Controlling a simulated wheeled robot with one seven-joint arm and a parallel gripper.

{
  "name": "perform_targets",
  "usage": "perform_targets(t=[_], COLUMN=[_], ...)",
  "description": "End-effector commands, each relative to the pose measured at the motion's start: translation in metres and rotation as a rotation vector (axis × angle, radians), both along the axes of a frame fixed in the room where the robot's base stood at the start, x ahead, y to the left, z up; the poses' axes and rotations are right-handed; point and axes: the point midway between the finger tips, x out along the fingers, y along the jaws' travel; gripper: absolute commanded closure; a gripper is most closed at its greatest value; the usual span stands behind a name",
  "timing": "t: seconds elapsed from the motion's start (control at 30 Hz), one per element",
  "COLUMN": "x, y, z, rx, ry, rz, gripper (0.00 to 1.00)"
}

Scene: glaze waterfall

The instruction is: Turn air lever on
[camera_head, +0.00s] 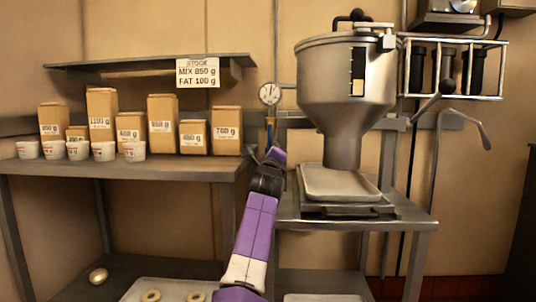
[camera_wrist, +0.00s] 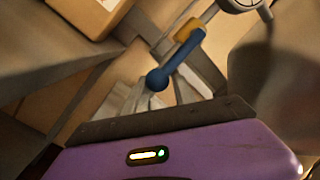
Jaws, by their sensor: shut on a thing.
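The air lever (camera_head: 270,134) is a blue handle on a yellow hub, on the pipe below the round gauge (camera_head: 269,94). In the head view it hangs roughly downward. In the wrist view the blue lever (camera_wrist: 181,58) slants from the yellow hub (camera_wrist: 189,30) to a round blue knob, close beyond my gripper's dark edge. My gripper (camera_head: 274,156) is at the lever's lower end and shut on it.
A steel hopper (camera_head: 345,88) stands right of the lever, over a tray (camera_head: 340,184) on a metal stand. At left, a shelf (camera_head: 130,170) holds several labelled boxes and white cups. A rack (camera_head: 455,68) with black cylinders is at upper right. Rings lie on a lower tray (camera_head: 137,291).

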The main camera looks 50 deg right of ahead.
Motion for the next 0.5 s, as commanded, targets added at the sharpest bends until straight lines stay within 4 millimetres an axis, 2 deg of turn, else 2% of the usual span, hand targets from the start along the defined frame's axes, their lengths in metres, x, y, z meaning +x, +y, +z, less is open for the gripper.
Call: perform_targets(t=[0.03,0.47,0.5], x=[0.0067,0.007,0.007], y=[0.0096,0.0081,0.0081], z=[0.0125,0.0121,0.0121], rx=[-0.009,-0.003,-0.003], ry=[-0.019,-0.027,-0.027], rz=[0.016,0.016,0.016], gripper=[1.0,1.0,0.66])
